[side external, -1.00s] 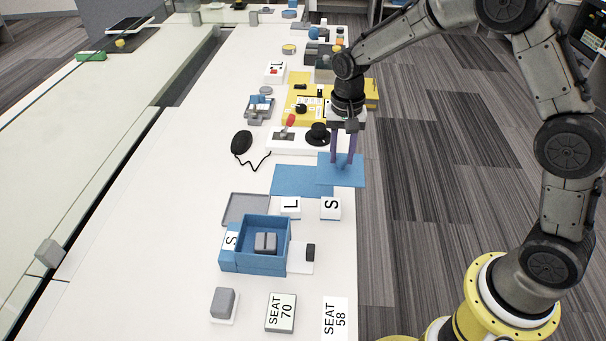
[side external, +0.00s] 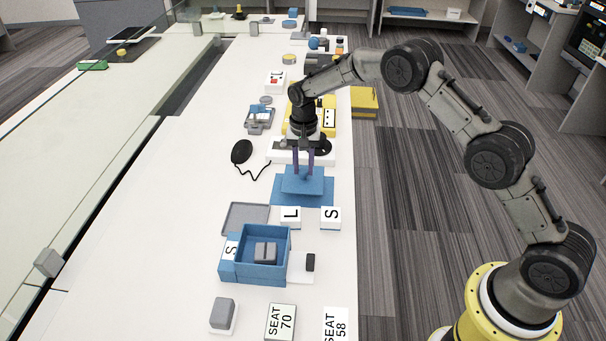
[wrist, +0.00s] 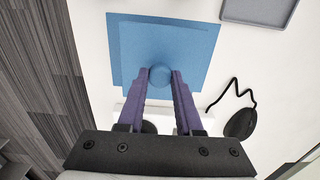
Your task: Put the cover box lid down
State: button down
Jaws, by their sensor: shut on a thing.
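The blue lid (side external: 304,184) is a flat square plate with a round knob (wrist: 160,76) on top. My gripper (side external: 303,172) is shut on the knob, its two purple fingers on either side. The lid looks level and lies over a flat blue mat (side external: 325,198) on the white table; I cannot tell whether it touches the mat. In the wrist view the lid (wrist: 185,50) lies within most of the mat's outline, with the mat's edges (wrist: 113,40) showing around it. An open blue box (side external: 277,270) with a grey block (side external: 265,252) inside stands nearer the camera.
A black mouse (side external: 241,151) with a cable is left of the lid. A white panel (side external: 280,156) with a black knob is behind.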

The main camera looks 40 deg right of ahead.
aim_at(303, 169)
jog(key=shift+w+f, duration=0.15)
jog(key=shift+f, duration=1.45)
jog(key=shift+f, duration=0.1)
jog(key=c, duration=0.6)
grip_release()
jog(key=shift+f, duration=0.1)
notch_tip(303, 169, up, 12)
jog(key=shift+r, duration=0.25)
